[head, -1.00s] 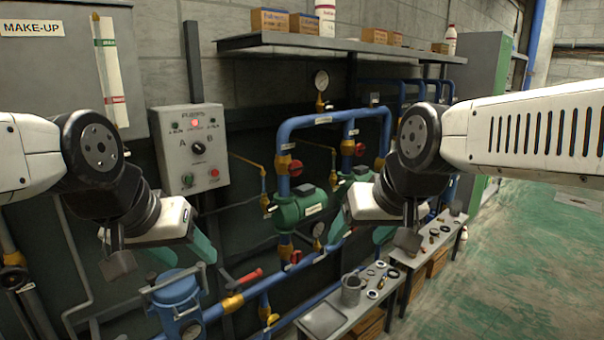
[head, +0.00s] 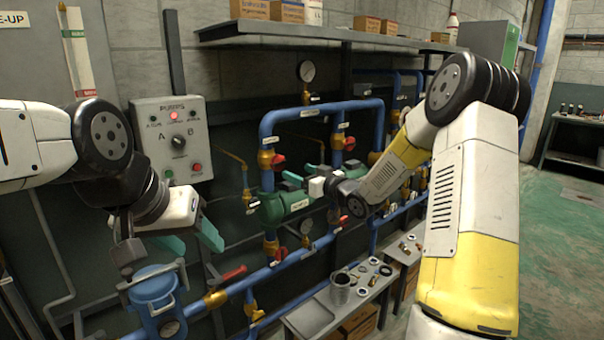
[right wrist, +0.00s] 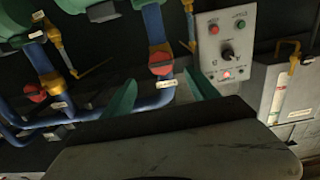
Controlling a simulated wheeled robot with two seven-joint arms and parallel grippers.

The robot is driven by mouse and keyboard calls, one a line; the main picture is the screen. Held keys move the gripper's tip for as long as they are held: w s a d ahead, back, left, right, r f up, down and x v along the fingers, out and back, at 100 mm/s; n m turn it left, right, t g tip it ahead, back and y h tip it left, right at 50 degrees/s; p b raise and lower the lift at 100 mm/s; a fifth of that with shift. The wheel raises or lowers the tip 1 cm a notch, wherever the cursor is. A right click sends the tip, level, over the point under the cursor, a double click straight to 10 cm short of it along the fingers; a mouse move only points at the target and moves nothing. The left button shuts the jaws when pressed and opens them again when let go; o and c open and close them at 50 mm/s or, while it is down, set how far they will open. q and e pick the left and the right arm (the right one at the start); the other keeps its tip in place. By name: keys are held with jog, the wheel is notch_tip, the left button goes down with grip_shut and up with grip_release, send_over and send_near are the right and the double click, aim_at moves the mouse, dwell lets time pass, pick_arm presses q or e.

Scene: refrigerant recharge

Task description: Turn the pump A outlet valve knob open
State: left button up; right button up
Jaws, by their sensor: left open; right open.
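A red valve knob (head: 278,161) sits on the left vertical blue pipe above the nearer green pump (head: 285,207). I take it for the pump A outlet knob, but its label is too small to read. In the right wrist view, which is upside down, this red knob (right wrist: 162,63) shows between the teal fingers. My right gripper (head: 303,175) is open and empty, in front of the pump and to the right of and below the knob, apart from it. It also shows in the right wrist view (right wrist: 160,95). My left gripper (head: 190,242) is open and empty above the blue canister.
Other red knobs are on the second pipe (head: 349,143) and below the pump (head: 280,253). The control box (head: 175,140) is left of the pipes. A blue canister (head: 155,295) and red-handled valve (head: 233,273) are low left. A bench (head: 310,318) holds small parts.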

aim_at(280, 163)
jog(key=x, duration=0.9)
jog(key=shift+s, duration=0.1)
jog(key=shift+w+a, duration=0.15)
jog(key=shift+w, duration=0.1)
jog(key=shift+c, duration=0.7)
jog(key=c, duration=1.3)
jog(key=n, duration=0.2)
jog(key=shift+n, duration=1.3)
